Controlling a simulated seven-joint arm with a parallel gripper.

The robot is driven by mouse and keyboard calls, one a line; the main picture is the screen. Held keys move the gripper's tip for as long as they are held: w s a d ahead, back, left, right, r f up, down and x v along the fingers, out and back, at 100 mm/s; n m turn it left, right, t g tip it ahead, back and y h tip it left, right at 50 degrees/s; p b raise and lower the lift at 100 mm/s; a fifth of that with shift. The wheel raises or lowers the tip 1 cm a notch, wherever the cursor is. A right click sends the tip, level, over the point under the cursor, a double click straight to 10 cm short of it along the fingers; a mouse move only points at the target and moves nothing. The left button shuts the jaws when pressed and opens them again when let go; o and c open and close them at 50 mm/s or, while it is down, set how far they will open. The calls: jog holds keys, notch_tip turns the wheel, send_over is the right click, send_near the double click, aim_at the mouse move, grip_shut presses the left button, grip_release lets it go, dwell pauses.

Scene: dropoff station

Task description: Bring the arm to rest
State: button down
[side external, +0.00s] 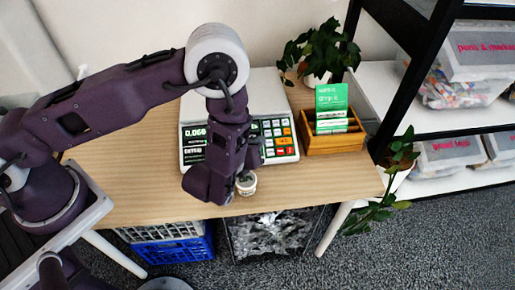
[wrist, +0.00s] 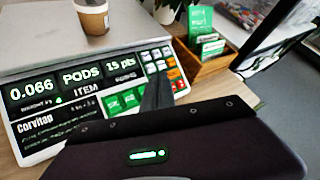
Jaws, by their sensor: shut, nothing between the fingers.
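My gripper (side external: 208,188) hangs over the front of the table, before the scale, and is shut with nothing in it. In the wrist view its dark fingers (wrist: 158,92) stand together in front of the scale's keypad. The scale (side external: 190,158) is white, partly hidden by my arm; its panel in the wrist view (wrist: 72,85) reads 0.066, PODS, 15 pts. A brown paper cup (wrist: 92,18) with a white lid stands upright on its pale top.
A wooden card box (side external: 333,139) with green cards and a plant (side external: 318,50) stand right of the scale. Crates (side external: 172,248) sit below the table (side external: 130,185). A black-framed shelf (side external: 405,95) rises at the right.

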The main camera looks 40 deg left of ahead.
jog(key=s+a+r+n+g+y, duration=0.3)
jog(key=s+a+r+n+y, duration=0.3)
jog(key=a+r, duration=0.45)
jog(key=s+a+r+n+g+y, duration=0.3)
jog(key=a+r+n, duration=0.5)
jog(key=a+r, duration=0.25)
jog(key=s+d+r+n+g+h, duration=0.1)
jog(key=s+r+n+g+h, duration=0.15)
jog(key=s+n, duration=0.4)
jog(key=s+d+r+n+g+h, duration=0.1)
jog(key=s+d+n+g+h, duration=0.2)
jog(key=s, duration=0.6)
jog(key=s+d+r+n+t+h, duration=0.1)
jog(key=d+r+n+t+h, duration=0.3)
jog(key=d, duration=0.3)
jog(key=shift+s+r+n+t+h, duration=0.3)
jog(key=shift+s+n+t+h, duration=0.1)
jog(key=shift+n+h, duration=0.35)
